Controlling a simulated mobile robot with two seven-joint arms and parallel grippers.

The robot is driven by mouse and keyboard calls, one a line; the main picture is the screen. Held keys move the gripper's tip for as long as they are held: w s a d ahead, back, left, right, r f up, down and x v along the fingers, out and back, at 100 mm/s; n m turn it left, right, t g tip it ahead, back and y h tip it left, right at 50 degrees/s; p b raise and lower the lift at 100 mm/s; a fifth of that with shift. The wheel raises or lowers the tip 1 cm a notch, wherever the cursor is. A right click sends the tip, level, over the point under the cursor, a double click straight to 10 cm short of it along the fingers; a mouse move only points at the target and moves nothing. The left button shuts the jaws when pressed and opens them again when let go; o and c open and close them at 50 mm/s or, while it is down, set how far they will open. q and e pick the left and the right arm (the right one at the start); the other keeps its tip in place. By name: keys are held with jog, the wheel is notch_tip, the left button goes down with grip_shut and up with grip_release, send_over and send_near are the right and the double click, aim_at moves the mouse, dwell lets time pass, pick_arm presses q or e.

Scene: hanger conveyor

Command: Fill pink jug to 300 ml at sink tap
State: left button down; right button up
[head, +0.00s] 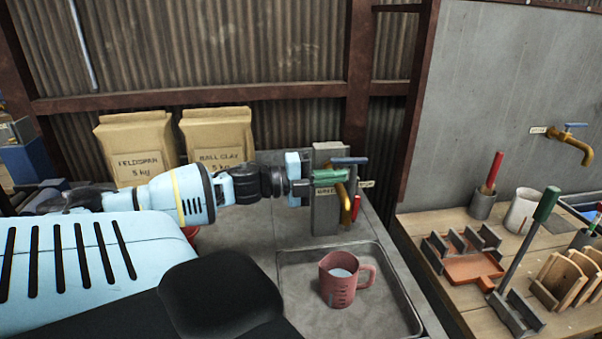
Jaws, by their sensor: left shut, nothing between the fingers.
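The pink jug (338,288) stands upright in the sink basin (297,317), its handle to the right and graduation marks on its front. A pale patch shows inside it; I cannot tell the level. Behind the basin is a grey post (327,219) with a brass tap (343,192), a green lever (331,175) and a blue lever (349,161). My left gripper (309,186) is shut and empty at the post, close beside the green lever; I cannot tell whether they touch. No water stream is clearly visible. My right gripper is out of view.
Paper sacks of feldspar (137,150) and ball clay (217,142) stand behind my left arm. Another brass tap (573,146) is on the grey wall.

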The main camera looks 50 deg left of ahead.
pick_arm(q)
jog(key=shift+d+v, duration=0.15)
jog(key=shift+v, duration=1.05)
jog(key=shift+d+v, duration=0.15)
jog(key=shift+v, duration=1)
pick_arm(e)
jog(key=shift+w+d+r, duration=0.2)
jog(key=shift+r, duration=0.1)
pick_arm(q)
jog(key=shift+s+a, duration=0.1)
jog(key=shift+s, duration=0.05)
jog(key=shift+s+f+n+t+y+b, duration=0.15)
jog(key=shift+s+n+t+y+b, duration=0.2)
jog(key=shift+n+y+b, duration=0.35)
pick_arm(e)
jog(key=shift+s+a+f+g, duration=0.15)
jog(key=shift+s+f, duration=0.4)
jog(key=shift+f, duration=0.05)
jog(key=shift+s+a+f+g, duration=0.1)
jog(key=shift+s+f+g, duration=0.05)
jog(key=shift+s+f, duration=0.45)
